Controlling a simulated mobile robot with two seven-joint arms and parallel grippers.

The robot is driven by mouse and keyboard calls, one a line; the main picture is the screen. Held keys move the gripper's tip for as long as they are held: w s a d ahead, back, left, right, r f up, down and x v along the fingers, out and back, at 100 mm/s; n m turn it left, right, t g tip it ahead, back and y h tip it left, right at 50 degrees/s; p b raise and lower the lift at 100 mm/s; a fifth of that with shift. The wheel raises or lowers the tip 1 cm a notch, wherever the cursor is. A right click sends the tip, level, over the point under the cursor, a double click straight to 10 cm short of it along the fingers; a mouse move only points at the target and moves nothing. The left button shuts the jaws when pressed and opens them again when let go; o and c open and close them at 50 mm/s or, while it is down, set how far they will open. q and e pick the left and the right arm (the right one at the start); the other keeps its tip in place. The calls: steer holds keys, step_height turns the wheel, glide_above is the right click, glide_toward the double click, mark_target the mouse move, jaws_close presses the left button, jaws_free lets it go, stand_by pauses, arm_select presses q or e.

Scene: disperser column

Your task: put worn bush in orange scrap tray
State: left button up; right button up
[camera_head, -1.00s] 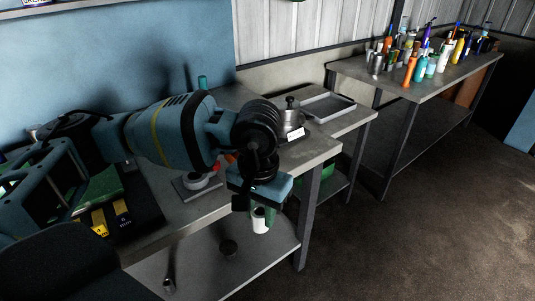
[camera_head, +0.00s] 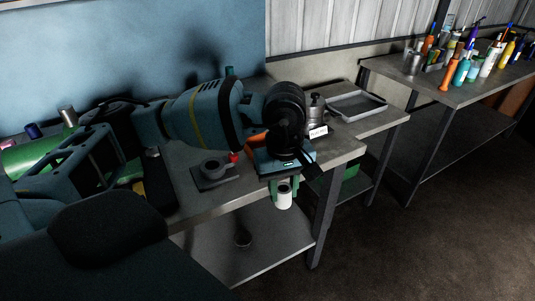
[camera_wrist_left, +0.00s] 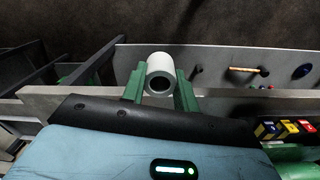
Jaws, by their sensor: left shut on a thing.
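The worn bush, a white hollow cylinder (camera_head: 284,200), is held between the green fingers of my left gripper (camera_head: 284,188). It hangs just off the front edge of the workbench, above the lower shelf level. In the left wrist view the bush (camera_wrist_left: 160,69) shows its dark round bore between the two fingers (camera_wrist_left: 160,84), with one finger on each side. An orange thing (camera_head: 257,143) on the bench is mostly hidden behind my left arm; I cannot tell if it is the scrap tray. My right gripper is not in view.
A grey block with a ring (camera_head: 211,168) sits on the bench, with a small red thing beside it. A metal pot (camera_head: 316,109) and an empty-looking grey tray (camera_head: 358,106) are farther right. Bottles crowd the far bench (camera_head: 462,72). The lower shelf (camera_head: 270,250) is mostly clear.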

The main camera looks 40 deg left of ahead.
arm_select(q)
steer(key=a+n, duration=0.5)
steer(key=n, duration=0.6)
steer(key=w+a+f+n+p, duration=0.1)
steer(key=a+n, duration=0.4)
steer(key=n, duration=0.6)
steer(key=w+a+n, duration=0.1)
steer(key=a+n, duration=0.5)
steer(key=n, duration=0.6)
steer(key=shift+w+f, duration=0.25)
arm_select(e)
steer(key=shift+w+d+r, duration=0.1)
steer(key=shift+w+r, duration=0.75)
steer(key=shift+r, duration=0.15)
arm_select(q)
steer(key=shift+w+d, duration=0.1)
steer(key=shift+d, duration=0.05)
